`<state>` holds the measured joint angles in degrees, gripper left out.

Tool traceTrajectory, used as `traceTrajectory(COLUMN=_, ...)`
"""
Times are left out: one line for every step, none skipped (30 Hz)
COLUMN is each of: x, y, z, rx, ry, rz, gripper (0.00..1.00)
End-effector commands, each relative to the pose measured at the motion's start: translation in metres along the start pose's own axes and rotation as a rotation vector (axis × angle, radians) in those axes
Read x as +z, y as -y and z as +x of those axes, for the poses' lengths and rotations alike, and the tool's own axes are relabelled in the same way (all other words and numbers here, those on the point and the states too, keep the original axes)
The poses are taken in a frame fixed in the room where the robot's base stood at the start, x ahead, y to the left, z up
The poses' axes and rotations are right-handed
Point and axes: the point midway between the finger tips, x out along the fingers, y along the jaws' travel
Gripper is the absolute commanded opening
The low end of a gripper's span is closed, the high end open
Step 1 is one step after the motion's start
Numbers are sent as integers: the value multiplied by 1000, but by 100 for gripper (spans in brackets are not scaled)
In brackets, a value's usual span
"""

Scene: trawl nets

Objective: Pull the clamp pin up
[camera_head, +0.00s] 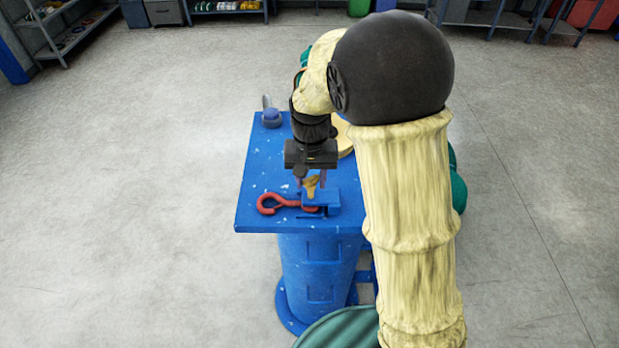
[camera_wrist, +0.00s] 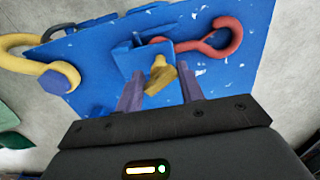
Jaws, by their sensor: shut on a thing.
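The clamp pin, a small yellow piece (camera_head: 311,184), stands at the blue clamp (camera_head: 322,199) on the blue bench top (camera_head: 258,180). In the wrist view the pin (camera_wrist: 160,74) sits between my two purple-grey fingers, beside the clamp block (camera_wrist: 130,60). My gripper (camera_head: 311,181) points down over the clamp and is shut on the pin; it also shows in the wrist view (camera_wrist: 159,80). A red hook (camera_head: 268,205) lies with its shank running to the clamp; it also shows in the wrist view (camera_wrist: 232,36). The pin's lower end is hidden.
A yellow shackle-like piece (camera_wrist: 22,64) lies on the bench, partly hidden behind my arm in the head view. A blue round fitting (camera_head: 271,118) sits at the far left corner. A blue pedestal (camera_head: 318,275) carries the bench. The floor to the left is clear.

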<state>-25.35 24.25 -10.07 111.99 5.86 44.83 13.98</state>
Motion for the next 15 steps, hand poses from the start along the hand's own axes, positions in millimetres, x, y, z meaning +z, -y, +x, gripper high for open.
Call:
traceTrajectory(x=-4, y=1, z=-5, rx=-5, ry=-17, rz=-2, gripper=0)
traceTrajectory(x=-4, y=1, z=-6, rx=-6, ry=-18, rz=-2, gripper=0)
traceTrajectory(x=-4, y=1, z=-6, rx=-6, ry=-19, rz=-2, gripper=0)
traceTrajectory(x=-5, y=1, z=-6, rx=-6, ry=-19, rz=-2, gripper=0)
traceTrajectory(x=-5, y=1, z=-6, rx=-6, ry=-20, rz=-3, gripper=44)
traceTrajectory(x=-4, y=1, z=-6, rx=-6, ry=-19, rz=-2, gripper=44)
traceTrajectory(x=-4, y=1, z=-6, rx=-6, ry=-18, rz=-2, gripper=44)
traceTrajectory(x=-4, y=1, z=-6, rx=-5, ry=-17, rz=-2, gripper=44)
traceTrajectory(x=-4, y=1, z=-5, rx=-5, ry=-16, rz=-2, gripper=44)
traceTrajectory(x=-4, y=1, z=-5, rx=-5, ry=-16, rz=-2, gripper=44)
traceTrajectory(x=-4, y=1, z=-5, rx=-5, ry=-15, rz=-2, gripper=44)
traceTrajectory(x=-3, y=1, z=-4, rx=-4, ry=-14, rz=-2, gripper=44)
traceTrajectory(x=-3, y=1, z=-4, rx=-4, ry=-14, rz=-2, gripper=44)
traceTrajectory(x=-3, y=1, z=-5, rx=-4, ry=-14, rz=-2, gripper=44)
traceTrajectory(x=-3, y=1, z=-5, rx=-4, ry=-14, rz=-2, gripper=44)
